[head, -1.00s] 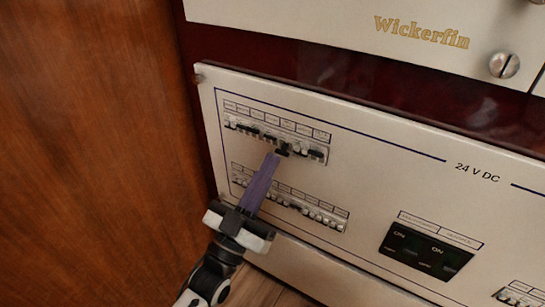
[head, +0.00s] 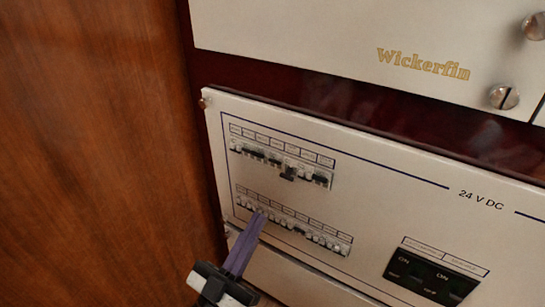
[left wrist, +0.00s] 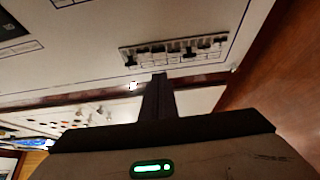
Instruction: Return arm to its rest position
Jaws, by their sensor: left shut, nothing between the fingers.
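My left gripper (head: 258,217) is shut and empty, its long purple fingers pointing up toward the panel from the lower left of the head view. Its tips overlap the left part of the lower breaker row (head: 305,234) in the picture; I cannot tell whether they touch it. The upper breaker row (head: 280,165) is clear of the gripper, with several dark levers and a larger dark one right of its middle. In the left wrist view the shut fingers (left wrist: 159,80) appear dark, beneath a breaker row (left wrist: 175,52). My right gripper is not in view.
The cream panel (head: 380,210) carries a "24 V DC" label and a dark double switch (head: 432,277) at lower right. A wooden wall (head: 90,150) stands close on the left. An upper panel (head: 300,30) reads "Wickerfin".

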